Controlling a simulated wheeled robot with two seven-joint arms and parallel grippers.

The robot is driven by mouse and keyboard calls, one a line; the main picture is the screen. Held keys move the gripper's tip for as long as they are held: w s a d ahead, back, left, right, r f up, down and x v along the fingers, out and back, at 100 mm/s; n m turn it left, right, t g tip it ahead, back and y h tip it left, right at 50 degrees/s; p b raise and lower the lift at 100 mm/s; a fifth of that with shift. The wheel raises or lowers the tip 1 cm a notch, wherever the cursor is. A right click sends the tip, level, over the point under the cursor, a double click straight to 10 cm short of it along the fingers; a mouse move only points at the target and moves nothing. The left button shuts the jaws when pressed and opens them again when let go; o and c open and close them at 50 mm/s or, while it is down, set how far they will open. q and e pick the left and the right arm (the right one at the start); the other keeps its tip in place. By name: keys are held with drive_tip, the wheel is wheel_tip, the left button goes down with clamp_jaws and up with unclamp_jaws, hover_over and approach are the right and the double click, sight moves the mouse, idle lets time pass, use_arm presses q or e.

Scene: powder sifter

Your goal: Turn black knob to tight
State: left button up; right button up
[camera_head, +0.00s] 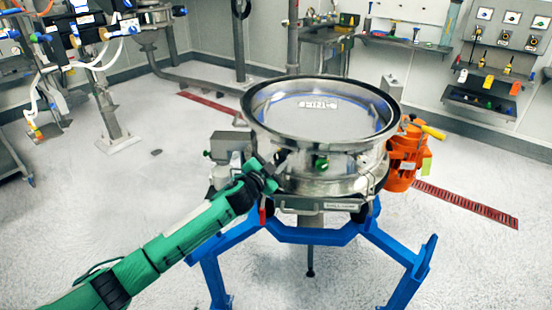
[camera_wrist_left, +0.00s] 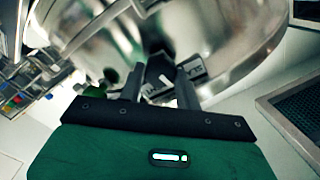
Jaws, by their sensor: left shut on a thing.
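The steel sifter (camera_head: 350,178) stands upright with a wide round mesh top. My left gripper (camera_head: 268,172) is at the lower left side of its bowl. In the left wrist view, its two fingers (camera_wrist_left: 160,76) are on either side of the black knob (camera_wrist_left: 159,66), shut on it. In the head view the knob is mostly hidden by the gripper, and its tightness cannot be told. My right gripper is in neither view.
A green knob (camera_head: 321,163) sits on the sifter's front. An orange motor (camera_head: 404,158) is on its right side. A blue frame (camera_head: 300,236) carries the sifter. A shelf of tools (camera_head: 480,102) is at the back right. The floor in front is clear.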

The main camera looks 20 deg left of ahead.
use_arm(q)
drive_tip(key=m, duration=0.3)
drive_tip(key=shift+p, duration=0.35)
drive_tip(key=m+p, duration=0.1)
drive_tip(key=m, duration=0.3)
drive_tip(key=shift+d, duration=0.1)
drive_tip(key=shift+m, duration=1)
drive_tip(key=shift+f+m+p, duration=0.15)
drive_tip(key=shift+m+p, duration=0.3)
drive_tip(key=shift+m, duration=0.65)
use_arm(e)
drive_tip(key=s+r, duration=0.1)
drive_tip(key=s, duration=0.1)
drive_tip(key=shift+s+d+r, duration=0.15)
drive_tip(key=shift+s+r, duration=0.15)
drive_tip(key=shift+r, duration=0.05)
use_arm(q)
drive_tip(key=shift+m, duration=0.4)
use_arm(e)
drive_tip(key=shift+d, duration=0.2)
use_arm(q)
drive_tip(key=o, duration=1)
drive_tip(key=shift+c, duration=0.2)
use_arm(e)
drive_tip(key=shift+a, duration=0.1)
